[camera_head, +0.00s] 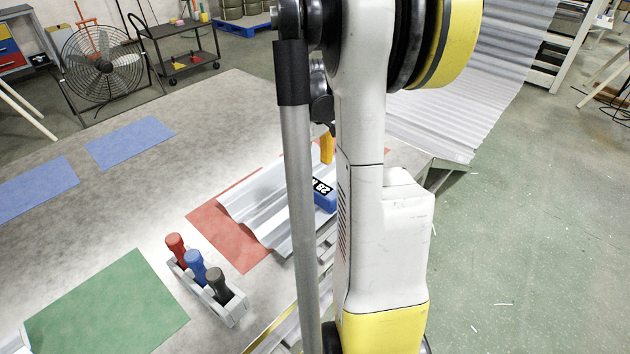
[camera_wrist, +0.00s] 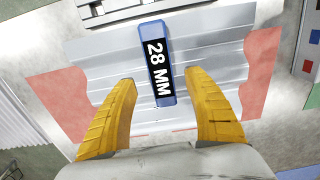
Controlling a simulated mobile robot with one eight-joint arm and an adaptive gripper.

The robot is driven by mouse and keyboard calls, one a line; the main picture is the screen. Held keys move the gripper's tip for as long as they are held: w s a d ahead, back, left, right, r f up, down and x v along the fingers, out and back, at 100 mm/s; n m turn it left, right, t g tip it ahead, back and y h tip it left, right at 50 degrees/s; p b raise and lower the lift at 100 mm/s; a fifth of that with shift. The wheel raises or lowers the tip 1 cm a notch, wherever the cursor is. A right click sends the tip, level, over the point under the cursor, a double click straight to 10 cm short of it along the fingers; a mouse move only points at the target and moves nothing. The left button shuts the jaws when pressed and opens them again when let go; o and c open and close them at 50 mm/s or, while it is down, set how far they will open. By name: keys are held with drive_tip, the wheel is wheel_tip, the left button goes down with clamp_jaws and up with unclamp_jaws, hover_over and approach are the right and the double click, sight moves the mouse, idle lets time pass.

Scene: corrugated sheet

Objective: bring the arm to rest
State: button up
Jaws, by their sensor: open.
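My gripper (camera_wrist: 160,90) is open in the wrist view, its two yellow fingers apart with nothing held. The block rests on a corrugated metal sheet (camera_wrist: 105,65), which lies on a red mat (camera_wrist: 55,95). In the head view my arm stands upright across the middle and hides part of the sheet (camera_head: 260,205) and of the blue block (camera_head: 324,197). One yellow fingertip (camera_head: 327,148) shows just above the block.
A holder (camera_head: 226,312) with red, blue and dark-handled tools stands on the table left of the sheet. A green mat (camera_head: 108,305) and blue mats (camera_head: 130,142) lie flat. A large corrugated sheet (camera_head: 450,115) is at right. A fan (camera_head: 102,62) and cart (camera_head: 182,50) stand behind.

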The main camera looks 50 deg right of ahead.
drive_tip(key=w+a+r+t+h, duration=0.1)
drive_tip(key=w+a+r, duration=0.2)
drive_tip(key=a+r, duration=0.55)
drive_tip(key=s+a+t, duration=0.1)
drive_tip(key=a+t, duration=0.1)
drive_tip(key=a, duration=0.7)
drive_tip(key=s+a+t, duration=0.2)
drive_tip(key=a, duration=0.7)
drive_tip(key=s+a+n+t+y, duration=0.1)
drive_tip(key=s+a+t, duration=0.1)
drive_tip(key=a, duration=0.8)
drive_tip(key=shift+a+r, duration=0.1)
drive_tip(key=shift+r, duration=0.1)
drive_tip(key=shift+w, duration=0.1)
